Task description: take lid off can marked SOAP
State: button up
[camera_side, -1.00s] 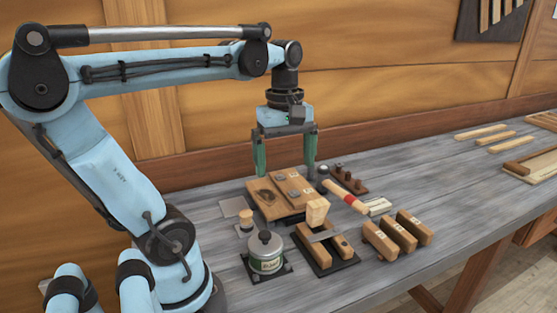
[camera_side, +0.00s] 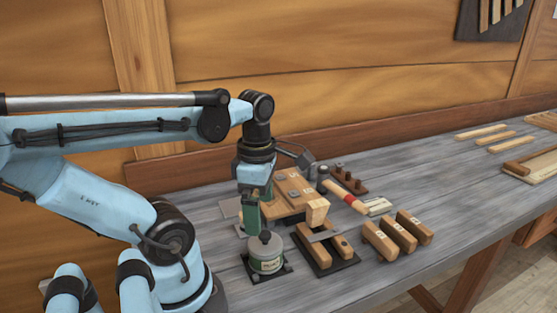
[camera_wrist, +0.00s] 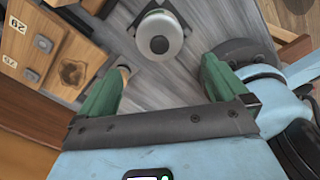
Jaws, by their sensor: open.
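The can (camera_side: 266,262) is a squat light tin with a green label; its lettering is too small to read surely. It stands on a dark square base on the bench. Its grey lid (camera_side: 265,246) is on, with a dark round knob (camera_side: 265,236) on top. In the wrist view the lid (camera_wrist: 160,36) shows from above, beyond the fingertips. My gripper (camera_wrist: 160,85) is open and empty, its green fingers apart with bare bench between them. In the side view my gripper (camera_side: 257,222) is just above and behind the can, one finger mostly hidden.
A wooden board with metal pieces (camera_side: 294,187) lies behind the can. A wooden block and tool on a dark tray (camera_side: 330,255) stand close to its right.

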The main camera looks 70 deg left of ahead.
aim_at(263, 234)
jog(key=shift+w+d+f, duration=0.1)
jog(key=shift+f, duration=1.75)
jog(key=shift+w+d+f, duration=0.1)
jog(key=shift+f, duration=1.7)
jog(key=shift+c, duration=0.3)
jog(key=c, duration=0.9)
